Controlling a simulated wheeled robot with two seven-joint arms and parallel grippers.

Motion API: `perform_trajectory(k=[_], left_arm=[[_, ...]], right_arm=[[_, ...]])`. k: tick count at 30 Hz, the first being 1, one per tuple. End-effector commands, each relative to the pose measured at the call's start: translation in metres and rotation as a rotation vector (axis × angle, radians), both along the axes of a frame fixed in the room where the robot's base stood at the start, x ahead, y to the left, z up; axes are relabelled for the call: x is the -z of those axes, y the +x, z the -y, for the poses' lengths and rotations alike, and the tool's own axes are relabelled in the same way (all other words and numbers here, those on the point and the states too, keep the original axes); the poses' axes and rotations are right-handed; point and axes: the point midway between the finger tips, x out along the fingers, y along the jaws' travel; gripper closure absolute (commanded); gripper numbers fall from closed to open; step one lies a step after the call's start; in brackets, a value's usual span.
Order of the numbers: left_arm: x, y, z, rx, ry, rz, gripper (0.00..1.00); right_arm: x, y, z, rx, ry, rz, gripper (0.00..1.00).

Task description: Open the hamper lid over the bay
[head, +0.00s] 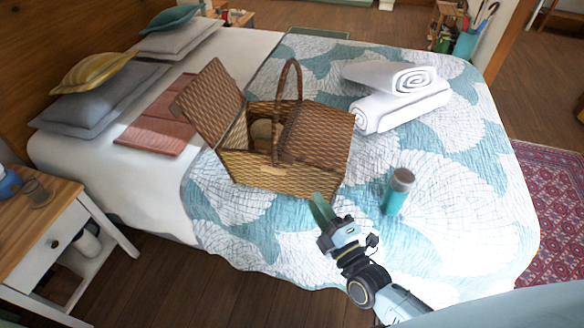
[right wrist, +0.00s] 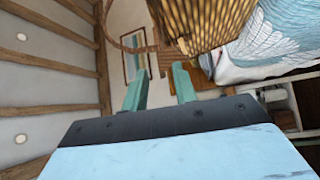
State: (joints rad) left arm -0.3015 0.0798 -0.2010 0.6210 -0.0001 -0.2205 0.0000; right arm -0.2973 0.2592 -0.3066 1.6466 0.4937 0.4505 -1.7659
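The wicker hamper (head: 268,178) stands on the bed in the head view, with a tall arched handle (head: 290,75) over its middle. Its left lid (head: 212,102) is raised and leans outward to the left. The bay under it is uncovered, and a tan thing shows partly inside. Its right lid (head: 318,135) lies down over the other bay. My right gripper (head: 321,210) is just in front of the hamper's front right corner. In the right wrist view its fingers (right wrist: 160,92) are apart with nothing between them, and the wicker (right wrist: 205,22) is beyond them. My left gripper is out of view.
A teal bottle with a brown cap (head: 397,192) stands on the bed right of my gripper. Rolled white towels (head: 400,97) lie behind it. A folded pink cloth (head: 158,125) is left of the hamper. A nightstand (head: 40,222) stands at the left. The quilt's right front is clear.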

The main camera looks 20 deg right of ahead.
Motion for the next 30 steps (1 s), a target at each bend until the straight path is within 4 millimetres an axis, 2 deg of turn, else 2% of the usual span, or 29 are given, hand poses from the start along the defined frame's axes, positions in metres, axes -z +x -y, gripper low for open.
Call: perform_trajectory(k=[12, 18, 24, 30], left_arm=[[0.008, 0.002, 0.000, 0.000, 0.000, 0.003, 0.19], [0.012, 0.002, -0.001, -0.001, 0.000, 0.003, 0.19], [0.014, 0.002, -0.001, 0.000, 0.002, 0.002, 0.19], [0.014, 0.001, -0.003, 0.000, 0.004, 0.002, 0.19]], right_arm=[[-0.011, 0.080, -0.015, -0.001, 0.001, 0.000, 0.72], [-0.014, 0.110, -0.021, -0.002, 0.000, -0.003, 0.72], [-0.016, 0.123, -0.023, -0.001, 0.000, -0.004, 0.72], [-0.016, 0.124, -0.023, -0.001, 0.000, -0.004, 0.72]])
